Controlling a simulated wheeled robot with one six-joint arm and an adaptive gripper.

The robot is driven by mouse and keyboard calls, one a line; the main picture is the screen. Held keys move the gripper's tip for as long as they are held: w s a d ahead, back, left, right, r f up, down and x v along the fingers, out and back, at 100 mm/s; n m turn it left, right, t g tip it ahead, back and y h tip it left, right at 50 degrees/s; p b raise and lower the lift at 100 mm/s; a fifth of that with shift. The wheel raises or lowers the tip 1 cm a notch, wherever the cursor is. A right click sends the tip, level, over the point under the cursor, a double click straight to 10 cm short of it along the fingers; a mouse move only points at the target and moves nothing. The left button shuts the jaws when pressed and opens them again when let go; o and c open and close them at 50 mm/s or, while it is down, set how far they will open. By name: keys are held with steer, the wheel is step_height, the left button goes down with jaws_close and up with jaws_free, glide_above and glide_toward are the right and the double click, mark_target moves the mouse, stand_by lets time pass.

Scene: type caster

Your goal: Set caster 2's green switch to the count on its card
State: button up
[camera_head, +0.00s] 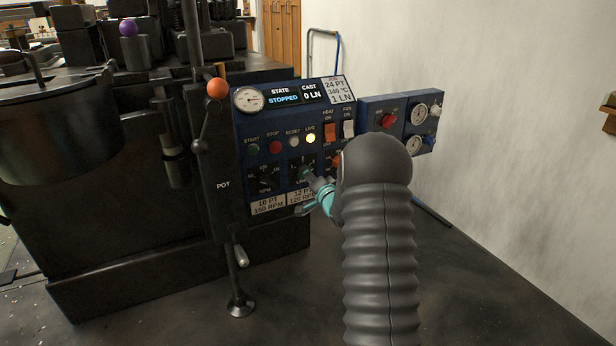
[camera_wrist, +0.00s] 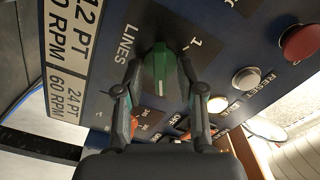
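The green switch (camera_wrist: 158,70) sits on a black plate marked LINES on the blue panel, with a 1 printed on its right in the wrist view. My gripper (camera_wrist: 160,62) has one finger on each side of it, tips leaning in against it. A white card (camera_head: 338,90) at the panel's top right reads 24 PT, 340 °C, 1 LN. The switch's exact pointing is hard to tell. No caster number is readable.
The display (camera_head: 284,94) reads STOPPED and 0 LN. A red button (camera_wrist: 300,42), a pale reset button (camera_wrist: 246,78) and a lit yellow lamp (camera_head: 310,138) are close by. A lever with an orange ball (camera_head: 217,88) stands left of the panel. Open floor lies right.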

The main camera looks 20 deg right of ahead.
jaws_close()
steer(key=shift+f+n+b, duration=0.1)
steer(key=shift+n+b, duration=0.2)
steer(key=shift+b, duration=0.15)
steer(key=shift+n+b, duration=4.6)
steer(key=shift+n, duration=7.1)
